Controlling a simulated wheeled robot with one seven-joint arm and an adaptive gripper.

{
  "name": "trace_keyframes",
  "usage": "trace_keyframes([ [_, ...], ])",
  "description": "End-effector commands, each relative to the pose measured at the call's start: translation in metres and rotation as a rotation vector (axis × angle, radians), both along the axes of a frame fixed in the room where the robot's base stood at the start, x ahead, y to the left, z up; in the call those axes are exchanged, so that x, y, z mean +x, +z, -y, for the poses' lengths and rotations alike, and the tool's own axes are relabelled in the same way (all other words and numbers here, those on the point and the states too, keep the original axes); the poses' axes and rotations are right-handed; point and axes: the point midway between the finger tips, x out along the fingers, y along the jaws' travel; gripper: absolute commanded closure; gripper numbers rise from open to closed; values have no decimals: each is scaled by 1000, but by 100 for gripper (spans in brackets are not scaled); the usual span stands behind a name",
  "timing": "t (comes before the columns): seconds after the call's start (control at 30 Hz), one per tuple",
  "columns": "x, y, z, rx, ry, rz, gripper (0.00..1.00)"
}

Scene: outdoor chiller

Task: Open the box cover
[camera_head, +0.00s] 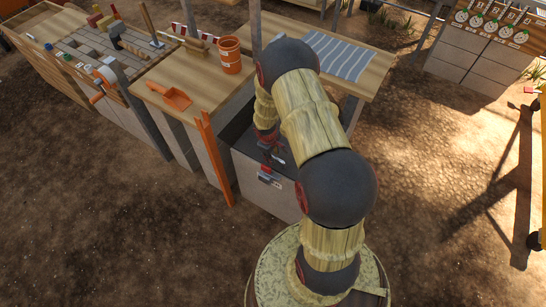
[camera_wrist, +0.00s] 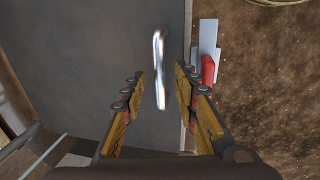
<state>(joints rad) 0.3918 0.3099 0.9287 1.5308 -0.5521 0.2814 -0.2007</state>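The box (camera_head: 262,190) stands in the middle of the head view, grey at its front, with a dark flat cover (camera_head: 239,131) that looks shut. In the wrist view the cover (camera_wrist: 95,70) fills the left and middle. A shiny metal handle (camera_wrist: 160,75) stands on it near its right edge. My gripper (camera_wrist: 161,72) is open, its two fingers on either side of the handle, with gaps showing between fingers and handle. In the head view my gripper (camera_head: 270,153) is over the cover's front part, partly hidden by my arm. Whether it touches the cover is unclear.
A red and grey latch-like part (camera_wrist: 207,66) sits beside the cover's edge. A wooden workbench (camera_head: 205,85) with an orange bucket (camera_head: 229,54) and dustpan (camera_head: 176,97) stands left of the box. An orange post (camera_head: 215,160) stands close by. Bare ground lies in front.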

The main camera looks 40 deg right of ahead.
Motion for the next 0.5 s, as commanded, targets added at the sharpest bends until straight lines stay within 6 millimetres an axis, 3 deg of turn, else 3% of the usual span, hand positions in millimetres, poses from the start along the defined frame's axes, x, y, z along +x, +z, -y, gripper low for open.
trace_keyframes([
  [0.3,0,-2,1,-1,0,0,70],
  [0.5,0,-2,1,-1,-1,1,82],
])
